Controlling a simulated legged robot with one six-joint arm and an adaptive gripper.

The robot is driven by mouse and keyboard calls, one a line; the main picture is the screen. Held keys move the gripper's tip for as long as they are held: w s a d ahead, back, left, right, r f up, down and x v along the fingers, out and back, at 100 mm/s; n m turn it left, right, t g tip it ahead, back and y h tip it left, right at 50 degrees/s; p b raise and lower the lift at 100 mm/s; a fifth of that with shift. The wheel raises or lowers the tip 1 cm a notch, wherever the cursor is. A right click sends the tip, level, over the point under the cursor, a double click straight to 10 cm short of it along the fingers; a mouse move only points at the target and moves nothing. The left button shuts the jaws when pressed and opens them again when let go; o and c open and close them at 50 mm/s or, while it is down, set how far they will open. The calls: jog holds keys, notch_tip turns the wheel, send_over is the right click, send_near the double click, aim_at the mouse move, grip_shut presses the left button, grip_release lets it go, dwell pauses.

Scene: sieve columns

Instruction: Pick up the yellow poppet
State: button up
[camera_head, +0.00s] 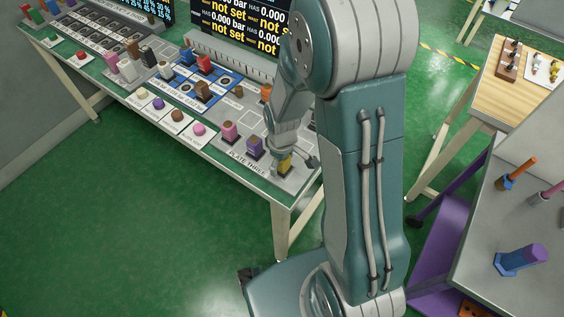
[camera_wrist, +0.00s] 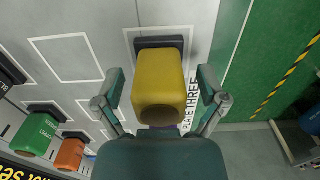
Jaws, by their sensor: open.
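The yellow poppet (camera_wrist: 159,79) is a blocky yellow piece with a dark base, standing on the grey plate beside the printed words "PLATE THREE" in the wrist view. It also shows at the front right corner of the bench in the head view (camera_head: 286,163), partly covered by my gripper. My gripper (camera_wrist: 161,92) is open, with one finger on each side of the yellow poppet. Gaps show between the fingers and the poppet, and the fingers appear apart from it. In the head view my gripper (camera_head: 291,158) is low over the bench corner.
A purple poppet (camera_head: 255,146) and a pink poppet (camera_head: 229,131) stand left of it on the bench. A green piece (camera_wrist: 36,134) and an orange piece (camera_wrist: 70,153) stand at lower left in the wrist view. The bench edge and green floor lie close on the right.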

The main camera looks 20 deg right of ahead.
jog(key=shift+f, duration=0.15)
grip_shut()
dwell(0.4)
